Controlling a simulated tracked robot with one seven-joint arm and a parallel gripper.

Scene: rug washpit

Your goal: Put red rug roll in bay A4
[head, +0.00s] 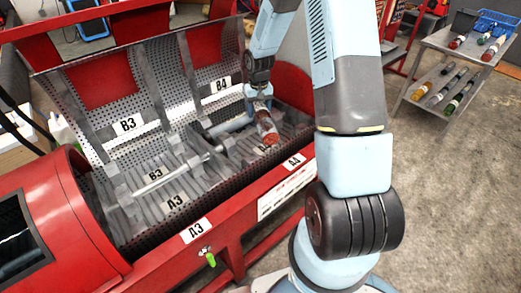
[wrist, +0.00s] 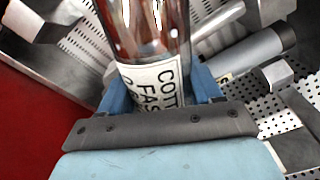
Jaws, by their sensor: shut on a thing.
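The red rug roll (head: 267,128) is a dark red cylinder with a white printed label. My gripper (head: 260,101) is shut on it and holds it by the upper end, steeply tilted, over the right part of the red machine's trough. In the wrist view the roll (wrist: 150,35) sits between my blue fingers (wrist: 155,95), its label facing the camera. Bay A4 is the near right bay, marked by the A4 label (head: 294,160) on the front rim. The roll's lower end is at or just above the bay's ribbed floor; I cannot tell whether it touches.
A grey roll (head: 230,125) lies just left of the red roll, near the B4 label (head: 222,84). Bay A3 (head: 175,202) and bay B3 (head: 153,174) lie left, with upright dividers between. A metal rack (head: 440,75) with several rolls stands at right on open floor.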

